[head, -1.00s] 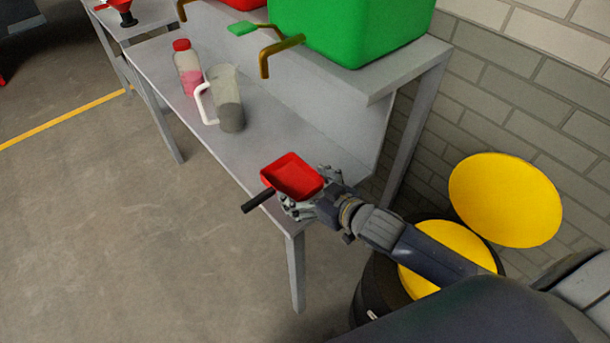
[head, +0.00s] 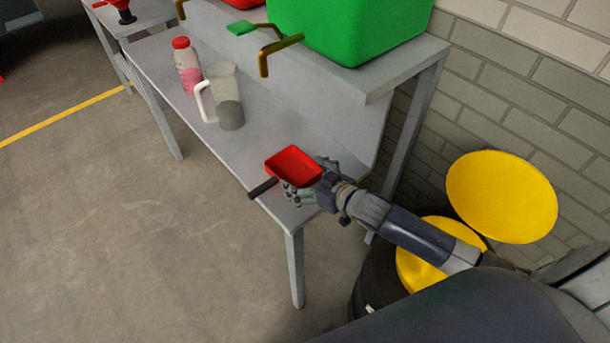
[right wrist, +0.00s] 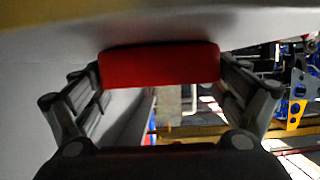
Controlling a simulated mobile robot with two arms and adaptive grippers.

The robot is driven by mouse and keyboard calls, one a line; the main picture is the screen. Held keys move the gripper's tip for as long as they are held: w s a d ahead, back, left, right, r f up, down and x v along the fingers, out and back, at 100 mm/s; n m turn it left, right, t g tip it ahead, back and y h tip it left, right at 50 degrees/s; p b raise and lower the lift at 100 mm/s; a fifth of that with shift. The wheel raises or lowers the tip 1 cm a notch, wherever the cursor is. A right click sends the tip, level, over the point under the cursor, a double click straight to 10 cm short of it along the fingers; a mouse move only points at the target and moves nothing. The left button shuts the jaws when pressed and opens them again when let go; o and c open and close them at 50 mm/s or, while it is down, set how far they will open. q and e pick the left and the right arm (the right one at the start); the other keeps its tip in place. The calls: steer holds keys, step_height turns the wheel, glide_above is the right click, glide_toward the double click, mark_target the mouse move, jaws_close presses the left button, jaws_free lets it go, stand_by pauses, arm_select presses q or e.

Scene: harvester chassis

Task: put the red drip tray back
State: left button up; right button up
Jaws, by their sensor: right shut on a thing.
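The red drip tray (head: 294,165) is a shallow red box, open side up, over the near end of the grey bench's lower shelf. My right gripper (head: 304,188) is shut on it at its near right side. In the right wrist view, the red tray (right wrist: 160,66) fills the gap between the two fingers of my right gripper (right wrist: 160,82). A dark bar (head: 262,188) sticks out left of the gripper. I cannot tell whether the tray touches the shelf. My left gripper is not in view.
A clear jug (head: 227,98) with a white handle and a red-capped bottle (head: 187,67) stand farther along the shelf (head: 250,140). A green container (head: 350,30) with a brass tap (head: 278,52) sits above. A drum with a yellow funnel (head: 502,197) stands at right. Shelf between jug and tray is clear.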

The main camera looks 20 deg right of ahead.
steer(key=o, duration=0.8)
steer(key=shift+f, duration=0.1)
steer(key=shift+s, duration=0.1)
steer(key=v, duration=1.2)
steer(key=shift+r, duration=0.2)
